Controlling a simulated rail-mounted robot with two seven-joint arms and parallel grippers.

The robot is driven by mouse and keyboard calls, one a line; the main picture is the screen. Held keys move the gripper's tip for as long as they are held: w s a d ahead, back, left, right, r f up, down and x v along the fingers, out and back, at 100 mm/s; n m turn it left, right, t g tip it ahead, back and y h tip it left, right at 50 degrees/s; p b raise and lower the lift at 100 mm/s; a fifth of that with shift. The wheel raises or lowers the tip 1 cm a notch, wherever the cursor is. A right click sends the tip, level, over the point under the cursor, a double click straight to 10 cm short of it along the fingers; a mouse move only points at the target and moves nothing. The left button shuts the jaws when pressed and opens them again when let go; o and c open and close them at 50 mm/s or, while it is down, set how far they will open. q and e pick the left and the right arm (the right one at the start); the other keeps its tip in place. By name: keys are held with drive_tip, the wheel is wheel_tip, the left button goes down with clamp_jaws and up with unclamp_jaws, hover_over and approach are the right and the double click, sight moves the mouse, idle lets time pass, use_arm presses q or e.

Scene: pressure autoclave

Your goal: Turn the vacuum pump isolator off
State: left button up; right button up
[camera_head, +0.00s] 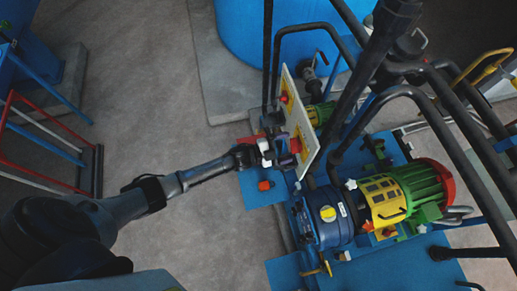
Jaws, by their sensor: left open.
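A cream panel (300,118) stands upright on a frame near the middle of the head view. It carries a red and yellow switch (296,145) low down and another red switch (284,99) higher up. Which of them is the vacuum pump isolator I cannot tell. My left gripper (267,153) is open, with its pale fingertips just left of the panel, close to the lower switch. Whether it touches the switch is not clear. The blue pump (322,217) with a green motor (422,187) is at right of the panel. My right gripper is out of view.
Dark pipes (440,100) cross the right side above the pump. A blue tank (270,35) stands at the back on a concrete plinth (215,85). A red and blue frame (45,140) is at the left. The grey floor between is open.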

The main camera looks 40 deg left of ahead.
use_arm(q)
drive_tip(key=b+v, duration=0.2)
drive_tip(key=v, duration=0.9)
drive_tip(key=shift+s+a, duration=0.15)
drive_tip(key=shift+s, duration=0.05)
